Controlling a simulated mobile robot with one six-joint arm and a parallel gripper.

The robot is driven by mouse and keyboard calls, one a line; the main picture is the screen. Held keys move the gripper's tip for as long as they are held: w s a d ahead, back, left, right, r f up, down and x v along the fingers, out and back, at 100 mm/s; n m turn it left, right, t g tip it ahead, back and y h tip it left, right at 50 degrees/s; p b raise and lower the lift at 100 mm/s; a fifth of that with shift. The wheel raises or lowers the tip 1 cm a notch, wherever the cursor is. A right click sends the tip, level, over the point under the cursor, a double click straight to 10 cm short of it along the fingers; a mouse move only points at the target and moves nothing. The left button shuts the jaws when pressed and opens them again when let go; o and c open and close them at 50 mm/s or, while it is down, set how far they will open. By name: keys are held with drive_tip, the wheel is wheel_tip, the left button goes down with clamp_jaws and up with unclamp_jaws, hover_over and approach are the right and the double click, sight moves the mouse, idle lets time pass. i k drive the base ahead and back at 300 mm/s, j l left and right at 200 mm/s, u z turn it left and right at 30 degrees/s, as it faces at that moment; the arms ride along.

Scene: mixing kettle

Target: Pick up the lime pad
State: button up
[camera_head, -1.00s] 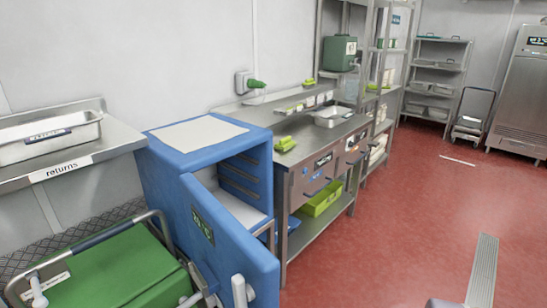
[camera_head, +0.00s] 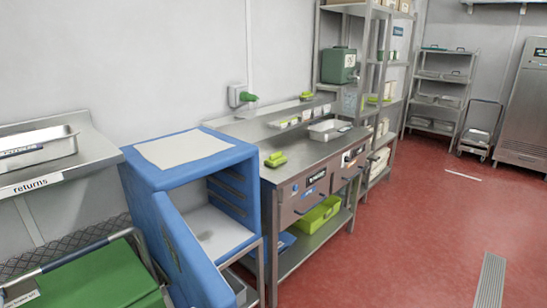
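Small lime-green items (camera_head: 275,159) sit on the near left part of the steel counter; they look like one or two pads lying together. Another small lime item (camera_head: 306,95) lies farther back on the raised ledge of the counter. A further lime piece (camera_head: 373,100) shows on the shelf unit at the counter's far end. I cannot tell from here which of these is the lime pad of the task. My gripper is not in view.
A blue cabinet (camera_head: 178,177) with its door open stands left of the counter (camera_head: 300,160). A green-lidded cart (camera_head: 95,280) and the returns shelf (camera_head: 75,172) are at left. A lime bin (camera_head: 318,215) sits under the counter.

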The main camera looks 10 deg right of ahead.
sight(276, 159)
drive_tip(key=i+l+u, duration=0.4)
drive_tip(key=i+l, duration=0.25)
drive_tip(key=i+l+u, duration=0.2)
drive_tip(key=i+l, duration=0.15)
drive_tip(key=i+l+u, duration=0.15)
drive_tip(key=i+l, duration=0.2)
drive_tip(key=i+l+u, duration=0.2)
drive_tip(key=l, duration=0.35)
drive_tip(key=i+l+u, duration=0.2)
drive_tip(key=l, duration=0.3)
drive_tip(key=i, duration=0.45)
drive_tip(key=i+l+u, duration=0.15)
drive_tip(key=i, duration=0.25)
